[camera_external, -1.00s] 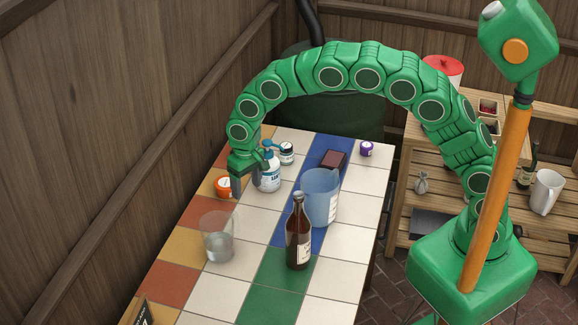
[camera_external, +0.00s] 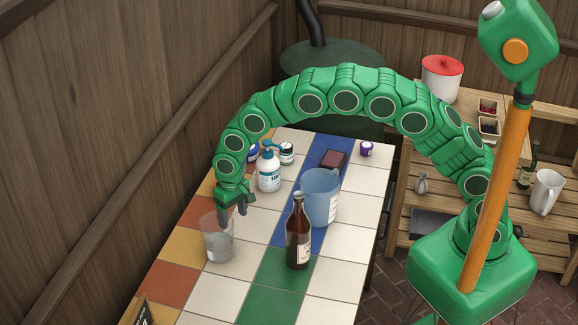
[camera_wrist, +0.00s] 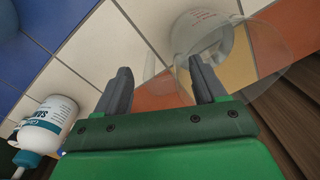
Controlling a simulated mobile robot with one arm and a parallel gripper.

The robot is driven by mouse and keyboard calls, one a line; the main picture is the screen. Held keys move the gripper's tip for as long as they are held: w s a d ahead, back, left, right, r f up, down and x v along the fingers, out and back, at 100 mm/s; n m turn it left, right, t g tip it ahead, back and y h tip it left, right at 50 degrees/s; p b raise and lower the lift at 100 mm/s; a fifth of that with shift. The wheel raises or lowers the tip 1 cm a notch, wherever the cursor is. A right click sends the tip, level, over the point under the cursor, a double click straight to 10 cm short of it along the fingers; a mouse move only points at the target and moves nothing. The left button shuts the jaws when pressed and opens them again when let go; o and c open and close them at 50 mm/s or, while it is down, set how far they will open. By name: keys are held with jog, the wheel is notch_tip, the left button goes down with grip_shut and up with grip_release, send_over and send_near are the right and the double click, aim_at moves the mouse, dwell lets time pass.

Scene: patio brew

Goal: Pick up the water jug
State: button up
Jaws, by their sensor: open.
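A clear jug (camera_external: 219,246) with some clear liquid in it stands upright on the tiled table, left of the brown bottle. It also shows in the wrist view (camera_wrist: 205,30) at the top right, with small print on its side. My gripper (camera_external: 234,214) is open and empty, at the far side of the jug near its rim. In the wrist view my gripper (camera_wrist: 162,82) has one finger in front of the jug and the other to its left; I cannot tell whether they touch it. A blue translucent pitcher (camera_external: 320,190) stands farther right.
The brown bottle (camera_external: 297,240) stands between the jug and the table's right side. The front tiles are mostly clear.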

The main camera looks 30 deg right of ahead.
notch_tip(320, 180, down, 2)
jog(key=shift+f, duration=0.15)
grip_shut()
dwell(0.4)
